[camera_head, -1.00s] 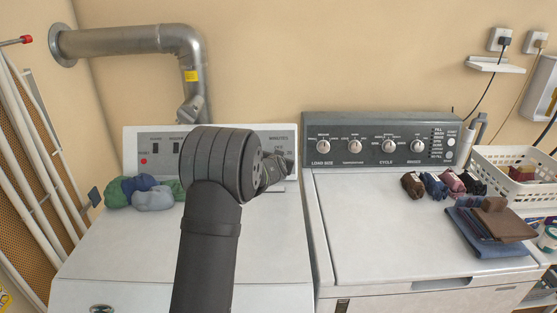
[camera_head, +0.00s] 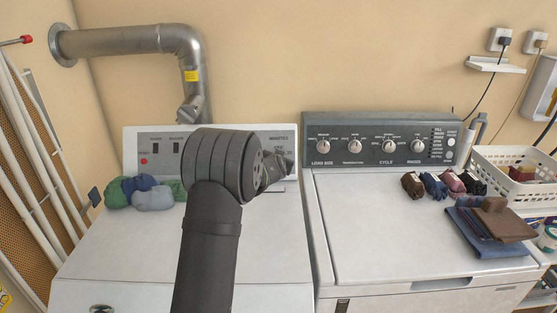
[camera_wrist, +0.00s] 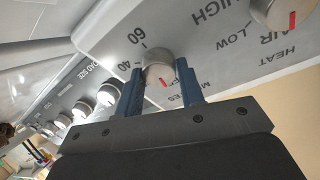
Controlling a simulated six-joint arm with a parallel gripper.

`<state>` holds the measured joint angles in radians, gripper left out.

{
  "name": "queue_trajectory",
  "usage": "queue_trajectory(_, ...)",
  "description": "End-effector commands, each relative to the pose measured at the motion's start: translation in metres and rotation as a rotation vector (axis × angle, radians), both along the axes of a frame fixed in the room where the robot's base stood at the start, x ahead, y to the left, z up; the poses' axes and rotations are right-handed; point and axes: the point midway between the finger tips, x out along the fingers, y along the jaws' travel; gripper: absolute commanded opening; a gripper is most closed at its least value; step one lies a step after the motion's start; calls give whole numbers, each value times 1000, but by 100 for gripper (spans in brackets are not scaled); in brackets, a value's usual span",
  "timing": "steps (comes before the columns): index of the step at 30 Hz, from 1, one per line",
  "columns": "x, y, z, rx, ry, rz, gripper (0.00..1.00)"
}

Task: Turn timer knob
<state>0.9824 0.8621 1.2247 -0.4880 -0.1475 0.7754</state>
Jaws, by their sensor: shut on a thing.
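The timer knob (camera_wrist: 159,68) is a round silver knob with a red pointer mark, on the dryer's light grey panel (camera_head: 215,135). In the wrist view the numbers 60 and 40 and part of the word "minutes" show around it. My gripper (camera_wrist: 160,80) has its two blue fingers on either side of the knob, shut on it. In the head view my gripper (camera_head: 276,168) is at the right end of the dryer panel, and my own wrist and arm hide much of the panel. The knob cannot be made out there.
Another silver knob (camera_wrist: 275,12) sits by the "air" and "heat" labels. The washer's dark panel (camera_head: 375,150) with several knobs stands to the right. Bundled cloths (camera_head: 145,192) lie on the dryer's left; rolled socks (camera_head: 437,186) and folded cloths (camera_head: 490,225) lie on the washer.

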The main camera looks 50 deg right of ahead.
Motion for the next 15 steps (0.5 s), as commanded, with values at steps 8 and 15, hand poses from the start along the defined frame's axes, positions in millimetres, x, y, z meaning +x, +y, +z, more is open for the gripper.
queue_trajectory(8,0,0,0,110,-109,-88,12)
queue_trajectory(15,0,0,0,202,-201,-163,12)
